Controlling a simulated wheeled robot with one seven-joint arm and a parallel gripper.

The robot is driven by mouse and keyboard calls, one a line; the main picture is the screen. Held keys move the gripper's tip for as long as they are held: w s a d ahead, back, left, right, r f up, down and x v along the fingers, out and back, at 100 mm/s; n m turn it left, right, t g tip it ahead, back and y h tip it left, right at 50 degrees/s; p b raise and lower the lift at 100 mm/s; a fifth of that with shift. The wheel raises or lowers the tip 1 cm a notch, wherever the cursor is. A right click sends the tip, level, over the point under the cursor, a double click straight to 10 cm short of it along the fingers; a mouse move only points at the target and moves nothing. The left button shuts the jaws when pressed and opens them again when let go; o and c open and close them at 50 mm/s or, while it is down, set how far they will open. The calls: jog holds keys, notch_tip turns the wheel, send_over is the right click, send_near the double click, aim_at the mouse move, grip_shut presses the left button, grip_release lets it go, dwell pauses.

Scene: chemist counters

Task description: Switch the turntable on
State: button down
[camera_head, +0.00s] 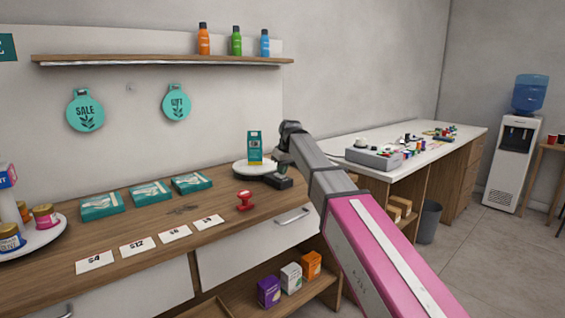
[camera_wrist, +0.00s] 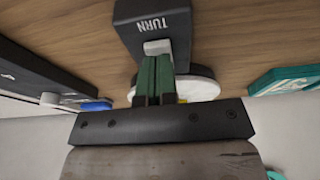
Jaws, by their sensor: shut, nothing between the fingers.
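The turntable (camera_head: 240,169) is a white round disc on the wooden counter, with a teal box (camera_head: 255,147) standing on it. Part of the disc shows in the wrist view (camera_wrist: 205,89), behind my gripper. A dark switch box (camera_head: 286,182) sits in front of it to the right. In the wrist view this box (camera_wrist: 165,20) reads "TURN" and has a pale switch piece (camera_wrist: 157,46). My gripper (camera_wrist: 157,57) is shut and empty, its green fingertips at the pale piece. I cannot tell if they touch, or which way the switch is set.
A red stamp-like object (camera_head: 245,200) stands at the counter's front, near price cards (camera_head: 175,234). Teal flat boxes (camera_head: 150,192) lie further left. A wall shelf (camera_head: 160,60) with bottles hangs above. A white counter (camera_head: 340,146) with equipment lies to the right.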

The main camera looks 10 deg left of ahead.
jog(key=shift+f, duration=0.25)
jog(key=shift+s+f, duration=0.1)
jog(key=shift+f, duration=0.15)
dwell(0.4)
jog(key=shift+w+a+r, duration=0.4)
jog(key=shift+w+a, duration=0.1)
